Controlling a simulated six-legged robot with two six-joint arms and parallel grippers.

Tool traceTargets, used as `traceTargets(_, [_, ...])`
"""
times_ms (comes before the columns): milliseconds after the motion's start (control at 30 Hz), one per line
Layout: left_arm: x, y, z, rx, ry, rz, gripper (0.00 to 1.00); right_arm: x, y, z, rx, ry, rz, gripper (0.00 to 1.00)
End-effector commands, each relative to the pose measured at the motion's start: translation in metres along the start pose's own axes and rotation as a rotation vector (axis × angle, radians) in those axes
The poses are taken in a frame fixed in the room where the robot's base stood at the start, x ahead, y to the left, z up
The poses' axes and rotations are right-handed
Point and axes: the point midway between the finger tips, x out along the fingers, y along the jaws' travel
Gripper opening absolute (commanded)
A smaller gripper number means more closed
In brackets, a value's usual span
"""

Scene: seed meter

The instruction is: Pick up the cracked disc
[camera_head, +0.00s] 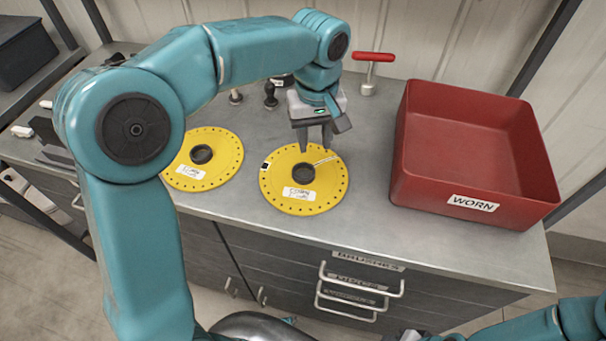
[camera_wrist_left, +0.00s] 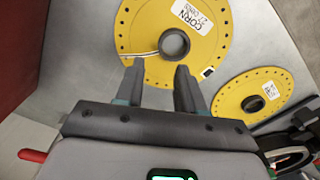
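The cracked disc (camera_head: 328,190) is a yellow seed disc with a dark hub hole, a ring of small holes and a white label. A pale crack line runs from its hub towards its rim. It lies flat on the grey bench and also shows in the left wrist view (camera_wrist_left: 133,22), its label reading CORN. My left gripper (camera_head: 315,148) is open and empty, pointing down above the disc's far edge. In the left wrist view its two fingers (camera_wrist_left: 158,67) are apart, with the crack near the left one. Of my right arm, only part shows at the bottom right; its fingers are hidden.
A second yellow disc (camera_head: 223,158) lies to the left, also in the wrist view (camera_wrist_left: 283,85). A red bin (camera_head: 420,195) labelled WORN stands at the right. A red-handled tool (camera_head: 370,72) and small dark knobs stand behind. Bare bench lies between disc and bin.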

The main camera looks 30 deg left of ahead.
Motion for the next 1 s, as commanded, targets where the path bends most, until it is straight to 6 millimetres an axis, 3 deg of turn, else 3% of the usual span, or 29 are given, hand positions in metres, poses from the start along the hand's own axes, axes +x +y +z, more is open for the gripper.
traceTargets(100, [0.020,-0.001,0.000,0.001,-0.001,-0.002,0.38,0.002,0.001,0.000,0.000,0.000,0.000,0.43])
traceTargets(267, [0.031,-0.001,-0.001,0.000,0.001,0.000,0.38,0.003,0.001,0.000,0.001,0.000,0.000,0.43])
traceTargets(600, [0.078,-0.003,-0.003,0.000,-0.001,-0.001,0.38,0.002,0.001,0.000,0.000,0.000,0.000,0.43])
traceTargets(867, [0.081,-0.002,-0.003,0.000,0.001,0.000,0.38,0.002,0.001,0.000,0.000,0.000,0.000,0.43])
traceTargets(1000, [0.081,-0.002,-0.003,0.000,0.001,0.000,0.00,0.002,0.001,0.000,0.000,0.000,0.000,0.43])
